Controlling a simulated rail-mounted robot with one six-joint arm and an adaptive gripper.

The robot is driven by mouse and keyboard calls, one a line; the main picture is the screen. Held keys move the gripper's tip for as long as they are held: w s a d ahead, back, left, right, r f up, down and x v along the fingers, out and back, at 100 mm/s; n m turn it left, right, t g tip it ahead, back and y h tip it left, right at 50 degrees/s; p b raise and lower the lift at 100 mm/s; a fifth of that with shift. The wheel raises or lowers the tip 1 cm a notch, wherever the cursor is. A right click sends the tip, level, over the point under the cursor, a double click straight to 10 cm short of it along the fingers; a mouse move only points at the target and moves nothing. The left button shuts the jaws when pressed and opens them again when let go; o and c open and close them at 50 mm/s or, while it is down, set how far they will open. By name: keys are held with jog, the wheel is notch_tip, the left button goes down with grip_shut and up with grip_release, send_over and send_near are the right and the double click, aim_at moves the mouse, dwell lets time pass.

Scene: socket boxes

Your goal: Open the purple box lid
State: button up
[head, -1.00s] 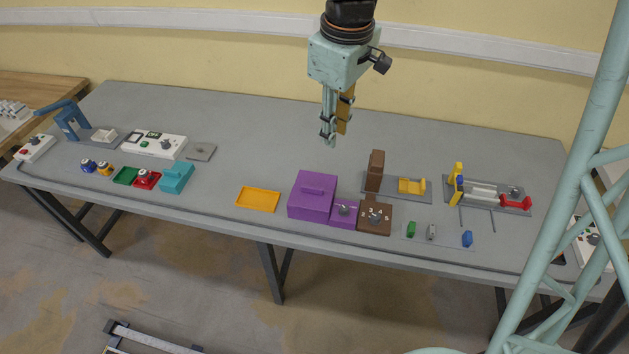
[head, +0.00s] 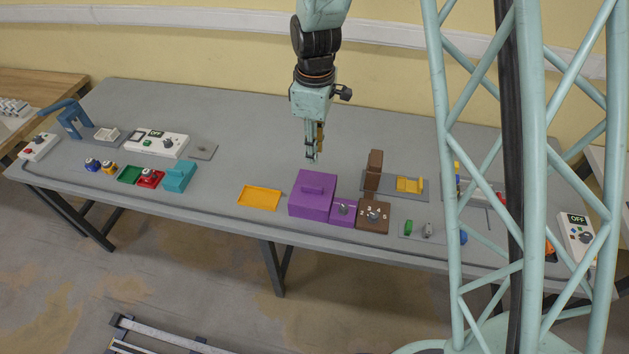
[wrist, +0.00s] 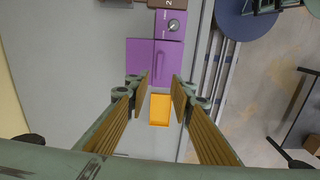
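The purple box (head: 307,207) stands near the front edge of the grey table, with its lid (head: 314,184) on and a raised bar handle (head: 313,190) on top. A smaller purple block with a grey knob (head: 343,210) sits at its right side. In the wrist view the purple lid (wrist: 157,61) lies ahead of the fingers, with its handle (wrist: 160,64) showing. My gripper (head: 314,157) hangs above and behind the box in the head view, pointing down. In the wrist view my gripper (wrist: 162,95) is open and empty, its two fingers spread apart and clear of the box.
A yellow tray (head: 260,197) lies left of the box; it also shows between the fingers in the wrist view (wrist: 160,110). A brown box with a knob (head: 373,216) and upright brown lid (head: 374,165) stands to the right. Behind the purple box the table is clear.

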aim_at(312, 186)
jog(key=f, duration=0.2)
jog(key=shift+w+a+f+n, duration=0.3)
jog(key=shift+w+a+n, duration=0.05)
jog(key=shift+n, duration=0.05)
jog(key=shift+f, duration=0.15)
jog(key=shift+f+p, duration=0.95)
jog(key=shift+f, duration=5.8)
grip_shut()
